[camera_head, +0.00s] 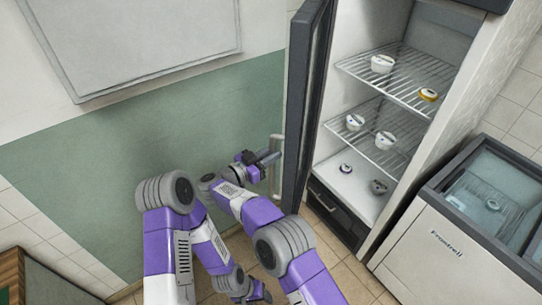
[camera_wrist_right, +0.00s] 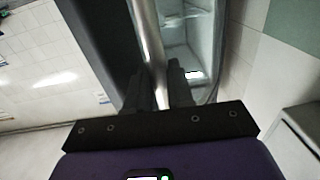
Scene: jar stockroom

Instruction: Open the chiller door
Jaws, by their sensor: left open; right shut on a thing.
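The chiller (camera_head: 345,210) stands right of centre in the head view. Its dark-framed door (camera_head: 302,110) stands swung open to the left, seen nearly edge-on, and the shelves show. My right gripper (camera_head: 270,160) is shut on the upright metal door handle (camera_head: 277,178). In the right wrist view the handle (camera_wrist_right: 147,40) runs down between the dark fingers of this gripper (camera_wrist_right: 160,88). My left gripper (camera_head: 262,293) is low in the head view, open, over the floor and away from the door. Part of it is hidden by my right arm.
Several small jars, such as a white one (camera_head: 382,64) and a yellow one (camera_head: 428,95), sit on the chiller's shelves. A glass-topped chest freezer (camera_head: 440,255) stands at the right. A whiteboard (camera_head: 140,40) hangs on the left wall. A wooden-edged cabinet (camera_head: 12,275) is bottom left.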

